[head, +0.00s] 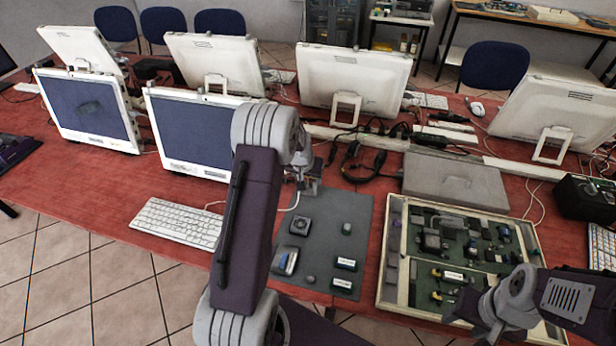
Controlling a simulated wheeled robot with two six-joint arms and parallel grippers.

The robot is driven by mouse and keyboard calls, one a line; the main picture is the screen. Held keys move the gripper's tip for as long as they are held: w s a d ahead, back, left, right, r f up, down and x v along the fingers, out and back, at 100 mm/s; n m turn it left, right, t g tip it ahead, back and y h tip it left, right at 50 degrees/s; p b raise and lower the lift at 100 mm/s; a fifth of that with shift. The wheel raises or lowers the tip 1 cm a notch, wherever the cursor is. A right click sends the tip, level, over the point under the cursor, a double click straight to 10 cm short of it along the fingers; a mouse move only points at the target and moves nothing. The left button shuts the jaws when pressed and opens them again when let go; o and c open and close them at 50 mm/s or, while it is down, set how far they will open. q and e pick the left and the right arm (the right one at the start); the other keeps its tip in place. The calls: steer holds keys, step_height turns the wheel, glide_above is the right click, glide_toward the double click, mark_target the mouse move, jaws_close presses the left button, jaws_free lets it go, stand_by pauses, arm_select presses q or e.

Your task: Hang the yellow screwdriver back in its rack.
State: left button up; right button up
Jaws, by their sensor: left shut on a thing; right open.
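I cannot make out a yellow screwdriver or its rack for certain. Small yellow parts (437,273) show among the pieces in the shallow tray (384,300) at the front right. My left gripper (305,186), partly hidden behind my own arm, is over the back left of the grey mat (357,217). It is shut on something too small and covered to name. My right gripper (484,318) is open over the front right part of the tray. Its fingertips are dark and hard to tell from the parts below.
Small devices, including a dark square one (300,225), lie on the mat. A tangle of black cables (352,152) lies behind it, beside a closed grey case (455,181). Monitors (355,78) stand behind. A white keyboard (177,222) lies left. Red tabletop (110,195) is bare at far left.

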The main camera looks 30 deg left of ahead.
arm_select(q)
steer(key=shift+f+b, duration=0.5)
steer(key=shift+f, duration=0.15)
stand_by(0.3)
steer(key=o, duration=1.5)
steer(key=a+v, duration=0.1)
steer(key=v, duration=0.8)
steer(key=shift+d+p, duration=0.3)
steer(key=shift+d, duration=0.15)
steer(key=shift+s, duration=0.1)
step_height(320, 180, up, 6)
steer(key=p, duration=0.5)
